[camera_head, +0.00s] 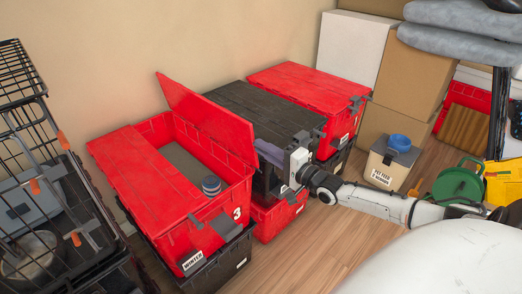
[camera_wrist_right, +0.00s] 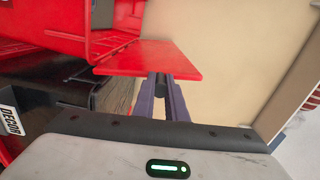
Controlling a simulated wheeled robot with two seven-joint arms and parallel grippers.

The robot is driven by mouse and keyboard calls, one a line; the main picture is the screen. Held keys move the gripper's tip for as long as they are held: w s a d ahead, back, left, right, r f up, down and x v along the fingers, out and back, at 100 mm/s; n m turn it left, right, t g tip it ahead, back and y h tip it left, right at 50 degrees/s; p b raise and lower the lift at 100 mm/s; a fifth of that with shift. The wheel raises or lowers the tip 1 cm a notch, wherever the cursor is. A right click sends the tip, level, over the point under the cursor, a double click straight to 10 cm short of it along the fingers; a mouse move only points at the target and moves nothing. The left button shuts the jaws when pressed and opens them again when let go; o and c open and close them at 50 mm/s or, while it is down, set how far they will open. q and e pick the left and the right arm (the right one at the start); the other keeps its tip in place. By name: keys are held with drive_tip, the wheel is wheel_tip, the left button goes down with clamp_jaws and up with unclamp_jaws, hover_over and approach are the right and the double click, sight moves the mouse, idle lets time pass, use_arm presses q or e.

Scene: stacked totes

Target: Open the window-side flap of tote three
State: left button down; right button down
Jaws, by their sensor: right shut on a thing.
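Tote three (camera_head: 226,229) is red, marked with a white 3, and stacked on a black tote. One flap (camera_head: 205,115) stands raised along its right side. The other flap (camera_head: 148,175) lies flat over the left half. Through the opening show a grey surface and a small dark round item (camera_head: 211,185). My right gripper (camera_head: 264,152) is at the near end of the raised flap. In the right wrist view its dark fingers (camera_wrist_right: 162,82) are shut on the edge of the red flap (camera_wrist_right: 150,58). Which side the window is on cannot be told. My left gripper is out of view.
A black-lidded tote (camera_head: 262,108) stands right of tote three, with a red-lidded tote (camera_head: 310,85) beyond. A wire cage (camera_head: 45,190) is close on the left. Cardboard boxes (camera_head: 405,75) and a pet food bin (camera_head: 388,163) are at right.

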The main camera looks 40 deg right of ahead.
drive_tip(key=shift+d, duration=0.1)
drive_tip(key=c, duration=1.8)
unclamp_jaws()
drive_tip(key=s+p, duration=0.2)
drive_tip(key=s, duration=0.8)
drive_tip(key=shift+s+d+p, duration=0.15)
drive_tip(key=shift+d+p, duration=0.15)
drive_tip(key=shift+d, duration=0.05)
